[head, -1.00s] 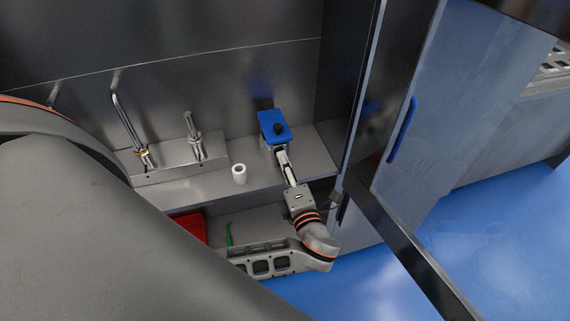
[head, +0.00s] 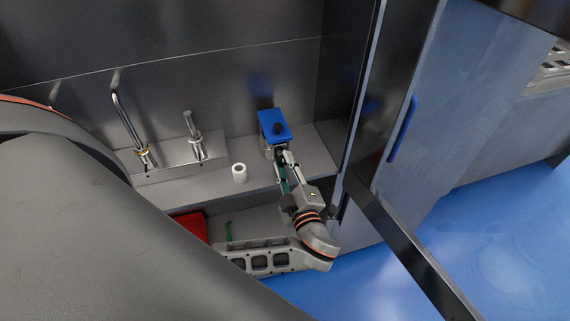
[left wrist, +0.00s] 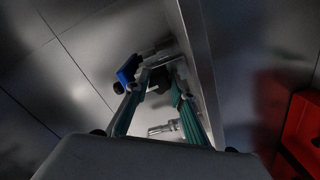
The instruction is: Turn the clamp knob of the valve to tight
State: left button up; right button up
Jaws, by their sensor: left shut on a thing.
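The valve has a blue box-shaped top (head: 270,118) with a black round knob (head: 277,128) on it, and stands on the counter ledge near the back wall. My left gripper (head: 281,155) reaches its front from below. In the left wrist view, the blue part (left wrist: 127,70) shows just left of the fingertips. My left gripper (left wrist: 156,82), with green finger pads, is shut on a dark part at the valve's front, which looks like the clamp knob (left wrist: 158,77). The fingers partly hide it, and I cannot read its setting. My right gripper is not in view.
A small white cylinder (head: 239,173) stands on the ledge left of the gripper. A red bin (head: 193,225) and a green item (head: 229,232) lie below. A cabinet door with blue handle (head: 402,130) bounds the right.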

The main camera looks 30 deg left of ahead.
pick_arm(q)
jog(key=shift+m, duration=0.4)
jog(key=o, duration=1.1)
jog(key=shift+s, duration=0.1)
jog(key=v, duration=1.2)
jog(key=shift+f, duration=0.1)
